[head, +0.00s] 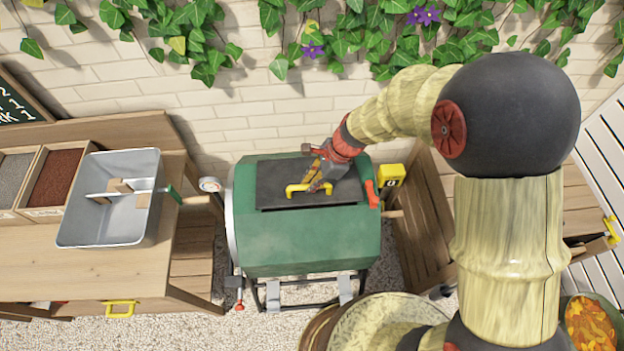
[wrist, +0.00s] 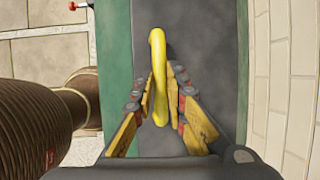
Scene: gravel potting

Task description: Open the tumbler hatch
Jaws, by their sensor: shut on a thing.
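The green tumbler (head: 300,245) stands on a dark frame in the middle of the head view. Its dark hatch (head: 275,187) lies on the top and looks closed. The yellow hatch handle (head: 296,190) is a raised bar on the hatch. My gripper (head: 316,186) reaches down from the right onto the handle. In the wrist view the yellow handle (wrist: 158,70) runs between the fingers of my gripper (wrist: 163,98), which are shut on it. The fingers hide part of the handle.
A red lever (head: 372,194) and a yellow box (head: 390,177) are at the tumbler's right. A gauge (head: 210,185) is at its left. A wooden bench (head: 70,265) with a grey metal tub (head: 108,235) stands at left. A brick wall (head: 230,120) is behind.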

